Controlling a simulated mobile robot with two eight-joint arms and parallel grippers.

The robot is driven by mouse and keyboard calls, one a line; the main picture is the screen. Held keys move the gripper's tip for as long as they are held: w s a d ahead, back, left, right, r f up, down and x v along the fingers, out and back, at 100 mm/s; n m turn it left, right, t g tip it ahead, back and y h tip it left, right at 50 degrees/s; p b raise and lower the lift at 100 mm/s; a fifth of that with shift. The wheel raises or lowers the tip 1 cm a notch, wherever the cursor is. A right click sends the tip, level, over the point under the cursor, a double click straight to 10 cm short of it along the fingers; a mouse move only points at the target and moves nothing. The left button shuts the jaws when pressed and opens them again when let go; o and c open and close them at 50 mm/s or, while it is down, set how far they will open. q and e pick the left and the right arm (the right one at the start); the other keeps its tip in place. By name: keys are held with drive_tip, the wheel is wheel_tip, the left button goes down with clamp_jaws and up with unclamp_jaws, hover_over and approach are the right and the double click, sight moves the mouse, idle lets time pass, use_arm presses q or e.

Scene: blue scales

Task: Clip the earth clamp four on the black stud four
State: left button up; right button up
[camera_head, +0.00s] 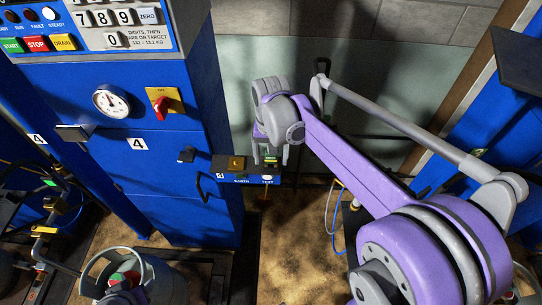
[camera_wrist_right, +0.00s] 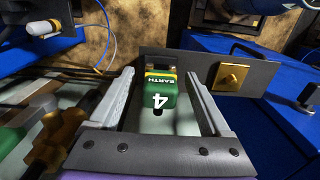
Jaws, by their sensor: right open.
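The earth clamp four is a green block (camera_wrist_right: 160,92) marked "4" and "EARTH" in the right wrist view. My right gripper (camera_wrist_right: 160,76) is open, with one pale finger on each side of the clamp and a visible gap to each. In the head view my right gripper (camera_head: 270,155) reaches down at the bracket, and the clamp (camera_head: 270,160) shows as a small green patch between its fingers. I cannot pick out the black stud four. My left gripper is not in view.
A brass square plate (camera_wrist_right: 232,78) is on the bracket to the right of the clamp. The blue cabinet (camera_head: 160,190) marked "4" has a dark handle (camera_head: 202,187) and a red switch (camera_head: 160,108). A grey cylinder (camera_head: 160,280) stands below. A blue cable (camera_head: 333,225) hangs at right.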

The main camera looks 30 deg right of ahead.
wheel_tip(320, 180, up, 11)
drive_tip(key=shift+f+p, duration=0.1)
drive_tip(key=shift+p, duration=0.2)
idle(0.7)
